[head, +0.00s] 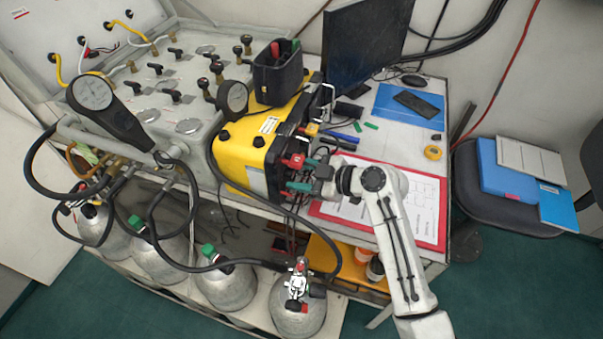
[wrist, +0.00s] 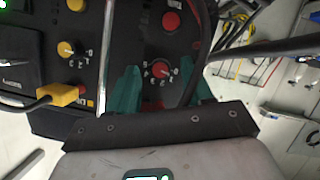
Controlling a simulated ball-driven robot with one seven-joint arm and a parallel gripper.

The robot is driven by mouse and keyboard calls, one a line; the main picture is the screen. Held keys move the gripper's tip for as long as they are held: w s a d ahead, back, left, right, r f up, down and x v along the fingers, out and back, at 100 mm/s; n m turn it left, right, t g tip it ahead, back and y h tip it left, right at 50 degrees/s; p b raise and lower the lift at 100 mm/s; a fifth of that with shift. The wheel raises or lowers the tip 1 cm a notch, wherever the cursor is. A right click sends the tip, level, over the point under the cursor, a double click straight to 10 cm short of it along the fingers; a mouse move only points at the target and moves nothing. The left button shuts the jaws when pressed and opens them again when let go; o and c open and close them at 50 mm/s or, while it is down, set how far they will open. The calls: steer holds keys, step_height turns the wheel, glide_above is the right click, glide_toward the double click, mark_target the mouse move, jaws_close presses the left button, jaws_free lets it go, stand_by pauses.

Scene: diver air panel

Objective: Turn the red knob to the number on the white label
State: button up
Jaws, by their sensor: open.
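The red knob (wrist: 161,71) sits on a black panel in the wrist view, with a ring of small white marks around it that are too small to read. My gripper (wrist: 165,80) has its two teal fingers apart, one on each side of the knob; I cannot tell whether either touches it. In the head view my gripper (head: 304,176) is at the black front of the yellow case (head: 240,150) and hides part of that panel. A small white label (head: 269,124) is on top of the case; its number is not legible.
A second red knob or button (wrist: 171,20) and a yellow knob (wrist: 66,49) are on the same panel. A metal handle bar (wrist: 107,50) runs close to the left finger. A red-bordered sheet (head: 420,205) lies on the table beside the case.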

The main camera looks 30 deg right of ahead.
steer(key=shift+c, duration=0.3)
jaws_close()
